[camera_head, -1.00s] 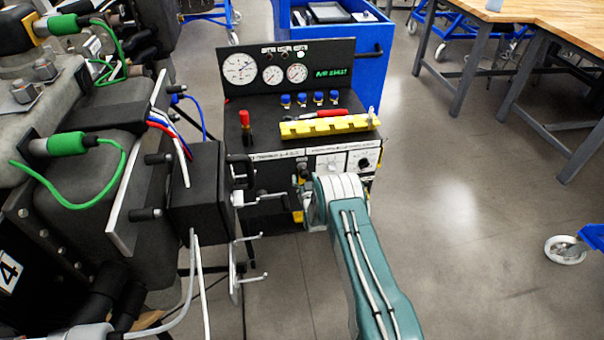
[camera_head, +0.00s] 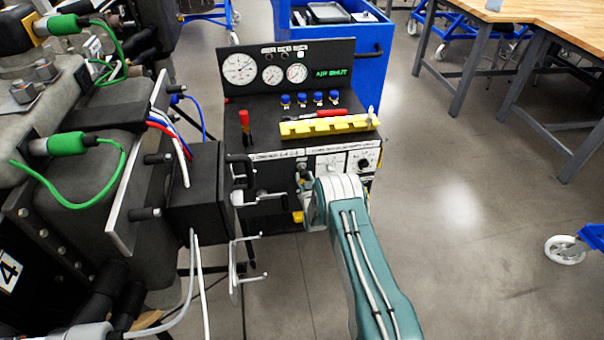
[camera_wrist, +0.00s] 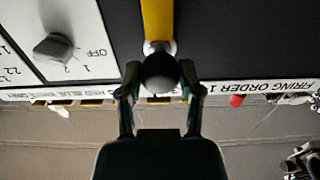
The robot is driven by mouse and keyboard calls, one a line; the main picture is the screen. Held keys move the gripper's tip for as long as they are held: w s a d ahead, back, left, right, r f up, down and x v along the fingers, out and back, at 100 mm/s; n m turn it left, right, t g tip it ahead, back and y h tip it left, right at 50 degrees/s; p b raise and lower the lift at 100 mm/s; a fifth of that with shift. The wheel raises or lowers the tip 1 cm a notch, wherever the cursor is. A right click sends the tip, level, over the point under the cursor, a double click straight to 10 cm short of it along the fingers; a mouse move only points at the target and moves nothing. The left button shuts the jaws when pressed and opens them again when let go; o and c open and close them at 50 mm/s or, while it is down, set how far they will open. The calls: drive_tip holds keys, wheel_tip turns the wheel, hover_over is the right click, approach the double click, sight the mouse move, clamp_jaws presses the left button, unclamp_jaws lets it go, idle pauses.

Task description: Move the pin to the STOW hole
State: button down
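In the wrist view, a dark round knob (camera_wrist: 159,73), which I take to be the pin's head, sits in front of a yellow strip (camera_wrist: 158,20), with a silver collar (camera_wrist: 158,47) behind it. My gripper (camera_wrist: 159,84) has one finger at each side of the knob, with no clear gap. In the head view, my gripper (camera_head: 301,186) is at the front face of the control console, partly hidden by my arm; the pin cannot be made out there. I cannot read a STOW label in either view.
The console (camera_head: 250,185) has gauges, blue knobs and a yellow rack (camera_head: 329,126) on top. A dial marked OFF (camera_wrist: 54,47) is left of the knob in the wrist view. A black box with handles (camera_head: 198,190) stands close left of my arm. Open floor (camera_head: 455,220) lies right.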

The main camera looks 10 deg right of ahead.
drive_tip(key=shift+s, duration=0.65)
idle(0.3)
drive_tip(key=s, duration=0.7)
idle(0.8)
drive_tip(key=shift+s, duration=0.15)
